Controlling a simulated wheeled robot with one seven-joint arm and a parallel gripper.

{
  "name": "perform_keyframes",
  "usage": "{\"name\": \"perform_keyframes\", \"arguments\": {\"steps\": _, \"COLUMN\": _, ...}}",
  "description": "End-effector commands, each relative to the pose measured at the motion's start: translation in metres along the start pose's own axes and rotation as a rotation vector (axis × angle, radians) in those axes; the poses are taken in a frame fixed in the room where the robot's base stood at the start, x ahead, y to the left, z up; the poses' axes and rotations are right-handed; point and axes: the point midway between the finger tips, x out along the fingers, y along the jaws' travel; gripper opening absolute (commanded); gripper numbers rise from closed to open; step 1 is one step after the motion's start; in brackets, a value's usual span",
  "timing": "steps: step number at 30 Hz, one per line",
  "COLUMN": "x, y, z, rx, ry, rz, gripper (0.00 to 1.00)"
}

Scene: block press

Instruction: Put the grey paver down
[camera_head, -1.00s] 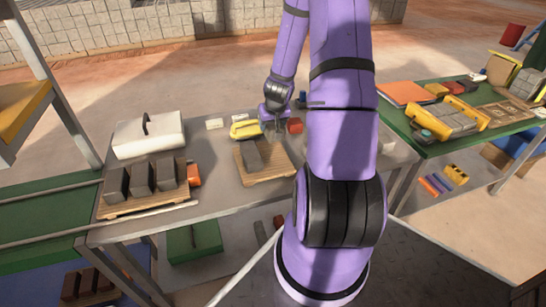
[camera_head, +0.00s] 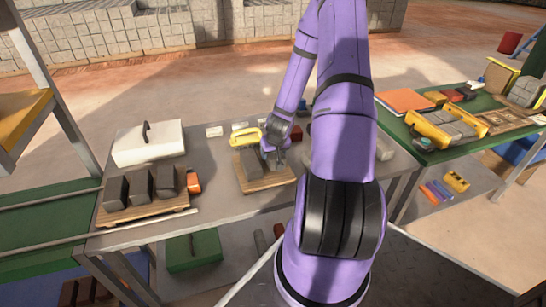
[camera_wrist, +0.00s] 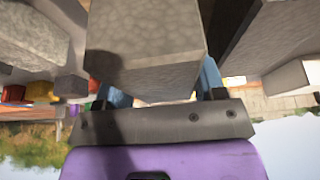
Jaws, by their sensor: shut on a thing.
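The grey paver (camera_wrist: 145,65) fills the middle of the wrist view, between my two blue fingertips. My gripper (camera_wrist: 162,85) is shut on it. In the head view my gripper (camera_head: 274,156) is low over the right part of a wooden pallet (camera_head: 268,184) on the grey table. The held paver is mostly hidden by my gripper there. I cannot tell whether the held paver touches the pallet.
A second pallet (camera_head: 150,212) with three dark blocks (camera_head: 141,186) stands at the left, beside an orange item (camera_head: 193,182). A white case (camera_head: 148,143) is behind it. A green table (camera_head: 400,132) is at the right.

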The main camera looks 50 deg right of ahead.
Motion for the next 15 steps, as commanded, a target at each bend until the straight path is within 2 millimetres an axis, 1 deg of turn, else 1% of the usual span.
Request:
{"name": "perform_keyframes", "arguments": {"steps": 1, "x": 0.006, "y": 0.0, "z": 0.002, "rx": 0.001, "ry": -0.001, "rz": -0.001, "gripper": 0.1}}
{"name": "perform_keyframes", "arguments": {"steps": 6, "x": 0.017, "y": 0.0, "z": 0.007, "rx": 0.001, "ry": 0.0, "rz": 0.0, "gripper": 0.1}}
{"name": "perform_keyframes", "arguments": {"steps": 15, "x": 0.019, "y": 0.0, "z": 0.007, "rx": 0.0, "ry": 0.002, "rz": 0.001, "gripper": 0.1}}
